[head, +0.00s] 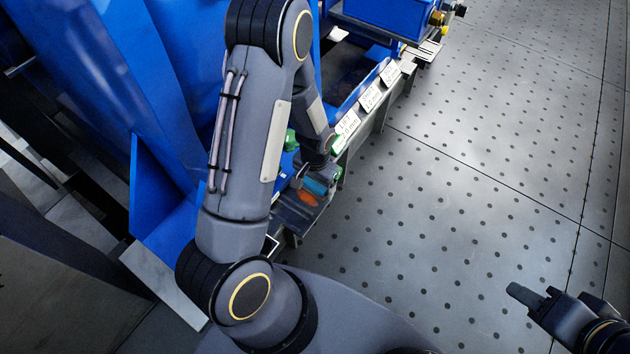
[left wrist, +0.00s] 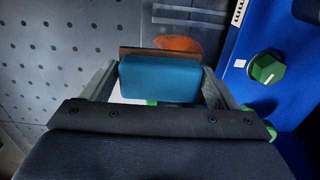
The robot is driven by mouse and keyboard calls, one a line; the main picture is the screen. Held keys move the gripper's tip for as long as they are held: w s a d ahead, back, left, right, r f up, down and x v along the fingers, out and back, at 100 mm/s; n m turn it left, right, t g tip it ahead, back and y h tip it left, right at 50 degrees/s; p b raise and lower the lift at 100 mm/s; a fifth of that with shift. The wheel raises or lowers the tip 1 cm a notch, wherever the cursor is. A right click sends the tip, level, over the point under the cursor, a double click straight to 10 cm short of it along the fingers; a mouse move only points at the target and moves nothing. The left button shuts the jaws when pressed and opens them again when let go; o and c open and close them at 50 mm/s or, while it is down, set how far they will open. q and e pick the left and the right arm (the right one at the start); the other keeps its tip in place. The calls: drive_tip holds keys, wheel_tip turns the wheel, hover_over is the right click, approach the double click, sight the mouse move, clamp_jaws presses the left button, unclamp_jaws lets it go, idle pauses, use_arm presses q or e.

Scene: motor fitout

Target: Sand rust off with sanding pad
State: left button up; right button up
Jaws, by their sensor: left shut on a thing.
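My left gripper (head: 317,172) is shut on a blue sanding pad (head: 317,185). The left wrist view shows the pad (left wrist: 160,80) between the two fingers, with a brown layer along its far edge. An orange rust patch (head: 307,198) lies on a grey metal plate (head: 292,215) right beside the pad. In the left wrist view the rust patch (left wrist: 180,43) shows just beyond the pad, partly covered by it. I cannot tell whether the pad touches the plate. My right gripper (head: 532,296) is at the lower right over the floor, away from the plate.
A blue machine frame (head: 160,190) stands at the left. A green knob (left wrist: 267,68) sits on a blue panel close to the left gripper. White labelled cards (head: 370,97) line the ledge. The dotted grey floor (head: 450,190) at the right is clear.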

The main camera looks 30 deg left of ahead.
sight(315, 204)
use_arm(q)
drive_tip(key=shift+s+f, duration=0.1)
drive_tip(key=shift+f, duration=0.05)
wheel_tip(315, 204, down, 8)
drive_tip(key=b, duration=0.7)
drive_tip(key=shift+f+b, duration=0.35)
drive_tip(key=shift+b, duration=0.05)
idle(0.9)
drive_tip(key=shift+a, duration=0.1)
